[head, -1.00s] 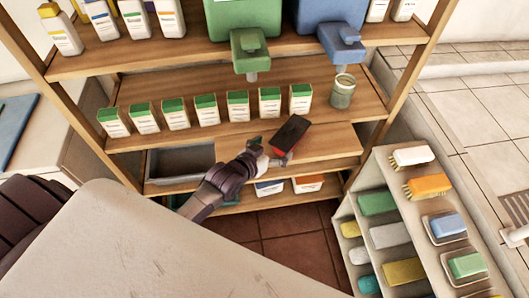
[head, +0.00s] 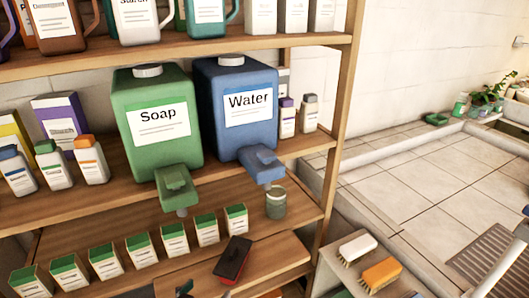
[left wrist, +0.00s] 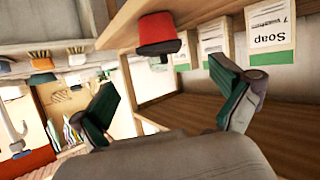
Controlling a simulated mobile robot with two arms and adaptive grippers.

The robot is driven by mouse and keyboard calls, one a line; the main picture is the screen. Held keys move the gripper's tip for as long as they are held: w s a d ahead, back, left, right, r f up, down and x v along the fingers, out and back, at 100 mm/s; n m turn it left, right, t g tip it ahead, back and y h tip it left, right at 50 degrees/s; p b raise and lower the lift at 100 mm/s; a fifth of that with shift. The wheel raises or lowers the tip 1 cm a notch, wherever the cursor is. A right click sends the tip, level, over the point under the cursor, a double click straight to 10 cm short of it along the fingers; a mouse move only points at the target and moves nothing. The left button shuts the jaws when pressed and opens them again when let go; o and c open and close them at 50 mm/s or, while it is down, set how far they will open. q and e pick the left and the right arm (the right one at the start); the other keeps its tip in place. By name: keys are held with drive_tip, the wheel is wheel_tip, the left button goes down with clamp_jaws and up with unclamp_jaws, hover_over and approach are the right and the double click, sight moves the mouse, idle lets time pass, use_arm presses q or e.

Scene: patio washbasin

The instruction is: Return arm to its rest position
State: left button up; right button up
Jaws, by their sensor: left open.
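My left gripper (head: 205,291) barely shows at the bottom edge of the head view, where only its fingertips are in the picture. In the left wrist view my left gripper (left wrist: 168,95) is open, its two green-padded fingers spread wide with nothing between them. A dark block with a red side (head: 233,260) lies on the pull-out board just beyond the fingertips. Its red part (left wrist: 158,33) shows in the left wrist view, which is upside down, apart from the fingers. My right gripper is not in view.
Small green-topped soap boxes (head: 175,241) stand in a row on the lower shelf (head: 100,240). A rack with brushes (head: 381,273) stands at the right.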

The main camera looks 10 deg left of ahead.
use_arm(q)
drive_tip(key=s+f+g+y, duration=0.1)
drive_tip(key=s+g+y, duration=0.2)
drive_tip(key=s+g, duration=1.25)
drive_tip(key=s+f+t, duration=0.2)
drive_tip(key=s+f, duration=0.1)
drive_tip(key=f, duration=1)
drive_tip(key=s+f+t, duration=0.3)
drive_tip(key=s+f, duration=0.1)
drive_tip(key=f, duration=0.9)
drive_tip(key=s+a+f+g, duration=0.1)
drive_tip(key=s+a+f, duration=0.2)
drive_tip(key=s+f, duration=1.2)
drive_tip(key=shift+f+m, duration=0.4)
drive_tip(key=shift+f, duration=0.1)
drive_tip(key=shift+s, duration=0.1)
